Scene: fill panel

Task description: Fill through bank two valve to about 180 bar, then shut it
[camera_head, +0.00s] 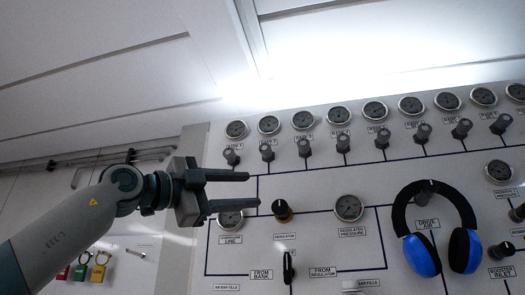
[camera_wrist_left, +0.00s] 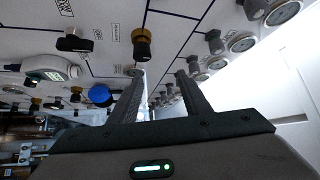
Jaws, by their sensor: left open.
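The panel (camera_head: 300,180) has a top row of gauges with grey knobs below. The second knob from the left (camera_head: 267,152) sits under the second gauge (camera_head: 269,125); its small label seems to read bank 2. The gauge needles are too small to read. My left gripper (camera_head: 253,190) is open and empty, below and left of that knob and apart from it. Its fingers point right, above the gauge marked line (camera_head: 230,218). In the left wrist view the open fingers (camera_wrist_left: 160,82) have nothing between them; grey knobs (camera_wrist_left: 214,42) show to their right. My right gripper is out of view.
Blue and black earmuffs (camera_head: 462,250) hang over the drive air valve. A dark regulator knob (camera_head: 282,210) lies just right of my fingertips, with a black lever (camera_head: 288,268) below. Coloured padlocks (camera_head: 98,268) hang at lower left. The panel between knob rows is flat.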

